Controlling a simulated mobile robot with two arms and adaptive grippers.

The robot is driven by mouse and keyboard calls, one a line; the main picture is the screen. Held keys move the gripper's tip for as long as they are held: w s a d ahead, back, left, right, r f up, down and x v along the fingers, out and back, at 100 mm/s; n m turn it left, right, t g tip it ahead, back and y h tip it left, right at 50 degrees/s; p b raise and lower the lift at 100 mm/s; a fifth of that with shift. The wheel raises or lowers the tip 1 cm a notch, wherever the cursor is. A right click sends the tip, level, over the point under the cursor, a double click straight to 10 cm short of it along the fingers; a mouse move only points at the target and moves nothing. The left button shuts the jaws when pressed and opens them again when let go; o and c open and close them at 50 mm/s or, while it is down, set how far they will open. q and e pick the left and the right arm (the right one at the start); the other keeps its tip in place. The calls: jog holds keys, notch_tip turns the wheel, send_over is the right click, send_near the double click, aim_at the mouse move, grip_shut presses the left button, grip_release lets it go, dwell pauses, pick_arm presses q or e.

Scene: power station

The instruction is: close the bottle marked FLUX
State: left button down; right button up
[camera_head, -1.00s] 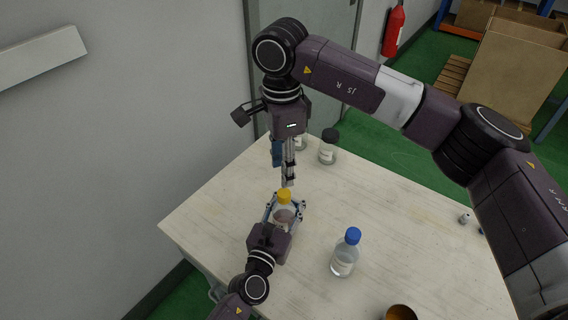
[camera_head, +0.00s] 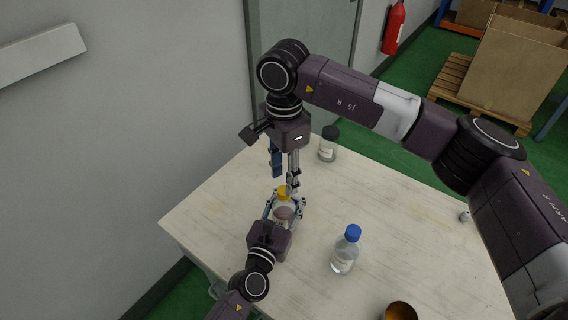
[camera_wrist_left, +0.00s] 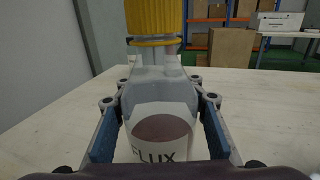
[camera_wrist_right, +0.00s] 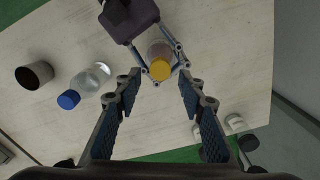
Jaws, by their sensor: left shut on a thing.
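The FLUX bottle (camera_head: 283,213) stands upright on the table, clear with a white label and a brownish patch; its label shows in the left wrist view (camera_wrist_left: 160,140). My left gripper (camera_head: 285,206) is shut on the bottle's body, one finger on each side. A yellow cap (camera_wrist_left: 154,18) sits on the bottle's neck; how tight it is, I cannot tell. My right gripper (camera_head: 286,184) points down just above the cap, open. In the right wrist view the cap (camera_wrist_right: 160,72) lies between and beyond its fingertips (camera_wrist_right: 158,88), apart from both.
A bottle with a blue cap (camera_head: 345,255) stands to the right. A jar with a black lid (camera_head: 328,145) stands at the back. A wall rises on the left; the table's right side is mostly clear.

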aim_at(284, 190)
jog(key=shift+f, duration=1.95)
jog(key=shift+c, duration=0.4)
grip_shut()
jog(key=m, duration=0.9)
jog(key=shift+m, duration=0.3)
jog(key=m, duration=0.3)
jog(key=shift+m, duration=0.3)
jog(key=m, duration=0.5)
jog(key=shift+o, duration=1.1)
grip_release()
